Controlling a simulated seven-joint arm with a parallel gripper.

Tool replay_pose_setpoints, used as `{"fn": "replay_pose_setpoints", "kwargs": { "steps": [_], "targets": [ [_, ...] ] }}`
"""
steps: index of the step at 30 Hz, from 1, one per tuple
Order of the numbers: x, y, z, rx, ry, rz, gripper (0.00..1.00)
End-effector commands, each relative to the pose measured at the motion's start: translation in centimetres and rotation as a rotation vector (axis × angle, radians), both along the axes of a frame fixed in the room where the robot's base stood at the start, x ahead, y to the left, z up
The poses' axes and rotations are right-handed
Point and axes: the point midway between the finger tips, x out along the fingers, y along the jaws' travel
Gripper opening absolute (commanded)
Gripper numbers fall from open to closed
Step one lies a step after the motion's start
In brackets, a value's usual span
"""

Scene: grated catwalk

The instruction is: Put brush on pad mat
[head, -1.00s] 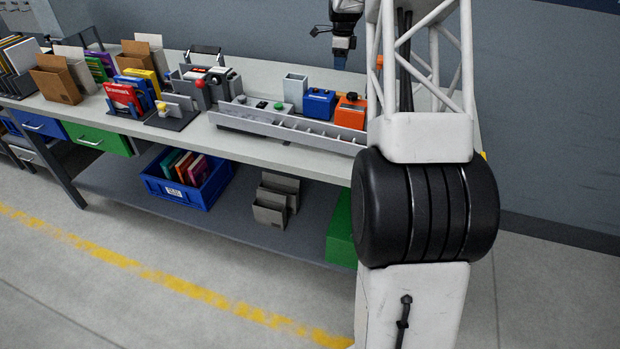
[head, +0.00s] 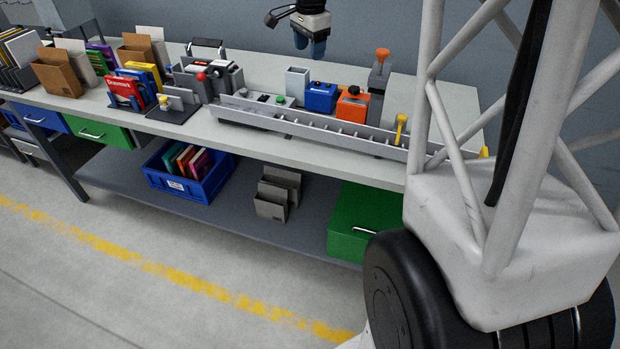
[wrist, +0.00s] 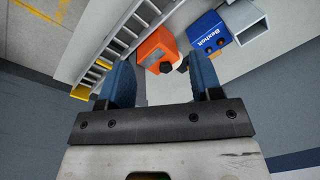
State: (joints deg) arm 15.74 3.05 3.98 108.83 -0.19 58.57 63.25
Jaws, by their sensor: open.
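I cannot make out a brush or a pad mat for certain in either view. My gripper (head: 311,57) hangs above the back of the workbench (head: 345,78) in the head view, behind the blue box (head: 320,98) and orange box (head: 351,106). In the wrist view, the two blue fingers of my gripper (wrist: 165,76) are spread apart with nothing between them. The orange box (wrist: 159,48) and the blue box (wrist: 206,36) lie beyond the fingertips.
A long grey slotted rail (head: 310,127) runs along the bench front. A grey post with an orange top (head: 382,56) and a yellow piece (head: 401,127) stand at right. Book holders (head: 127,92) crowd the left. Bare bench lies around the boxes' back.

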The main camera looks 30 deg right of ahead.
Motion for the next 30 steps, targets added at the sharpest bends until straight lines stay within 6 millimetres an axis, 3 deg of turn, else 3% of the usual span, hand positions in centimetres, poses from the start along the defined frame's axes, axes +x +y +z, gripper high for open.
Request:
{"fn": "replay_pose_setpoints", "kwargs": {
  "steps": [13, 30],
  "targets": [
    [-11.0, 7.8, 2.0, -0.047, -0.031, 0.389, 0.59],
    [-25.6, 14.9, 0.4, -0.12, -0.063, 0.882, 0.59]
  ]
}}
